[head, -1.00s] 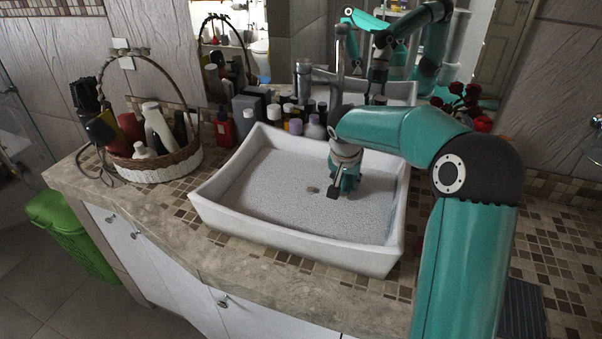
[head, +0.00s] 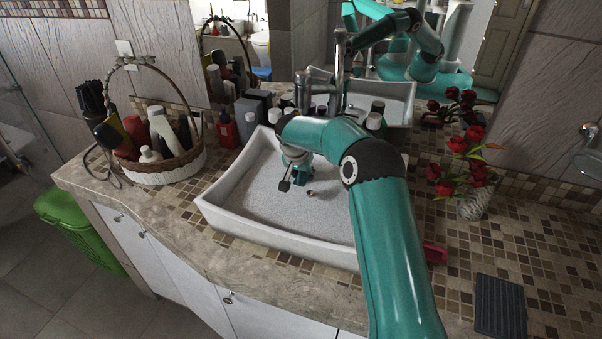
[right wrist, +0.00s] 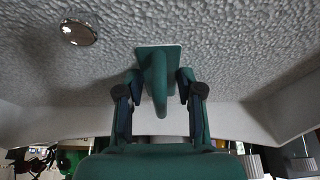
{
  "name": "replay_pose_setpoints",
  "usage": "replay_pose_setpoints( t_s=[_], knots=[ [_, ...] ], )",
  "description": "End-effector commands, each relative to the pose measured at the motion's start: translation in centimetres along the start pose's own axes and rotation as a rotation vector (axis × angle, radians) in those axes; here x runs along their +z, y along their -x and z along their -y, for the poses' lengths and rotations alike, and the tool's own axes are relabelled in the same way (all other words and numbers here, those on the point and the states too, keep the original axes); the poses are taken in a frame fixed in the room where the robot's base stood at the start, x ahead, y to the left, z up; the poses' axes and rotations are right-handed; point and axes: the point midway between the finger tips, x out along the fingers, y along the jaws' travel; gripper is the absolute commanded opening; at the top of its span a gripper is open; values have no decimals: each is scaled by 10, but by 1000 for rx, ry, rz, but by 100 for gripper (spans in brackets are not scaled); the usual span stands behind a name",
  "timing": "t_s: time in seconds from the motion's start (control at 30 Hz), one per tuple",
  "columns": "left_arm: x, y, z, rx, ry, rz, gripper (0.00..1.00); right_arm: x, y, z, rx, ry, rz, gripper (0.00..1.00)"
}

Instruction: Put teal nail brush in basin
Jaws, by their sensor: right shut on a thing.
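The white basin (head: 275,236) with a speckled grey floor is set on the tiled counter. My right gripper (head: 291,182) is inside the basin outline, low over its floor, left of the drain (head: 310,192). In the right wrist view the gripper (right wrist: 158,88) is shut on the teal nail brush (right wrist: 157,62), one finger on each side of its arched handle. The brush's flat plate faces the basin floor; I cannot tell whether it touches. In the head view the brush is mostly hidden by the gripper. My left gripper is out of view.
A wicker basket (head: 165,170) of bottles stands left of the basin. Bottles, including a red one (head: 227,130), line its back edge. A vase of red roses (head: 474,203), a red object (head: 435,253) and a dark ridged mat (head: 500,305) are on the right.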

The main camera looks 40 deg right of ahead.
Motion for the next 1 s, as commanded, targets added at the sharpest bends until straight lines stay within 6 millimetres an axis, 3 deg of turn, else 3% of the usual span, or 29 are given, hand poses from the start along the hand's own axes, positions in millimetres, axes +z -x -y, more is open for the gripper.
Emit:
replay_pose_setpoints(
  t_s=[0.33,0.37,0.5,0.83,1.0],
  knots=[
    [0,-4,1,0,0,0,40,2,-4,0,-1,0,-1,2],
    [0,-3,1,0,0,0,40,2,-4,0,-1,0,-1,38],
    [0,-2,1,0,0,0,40,1,-3,0,-1,0,-1,61],
    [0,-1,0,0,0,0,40,1,-1,1,-1,1,-1,61],
    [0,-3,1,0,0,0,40,0,10,2,-4,1,-4,61]
  ],
)
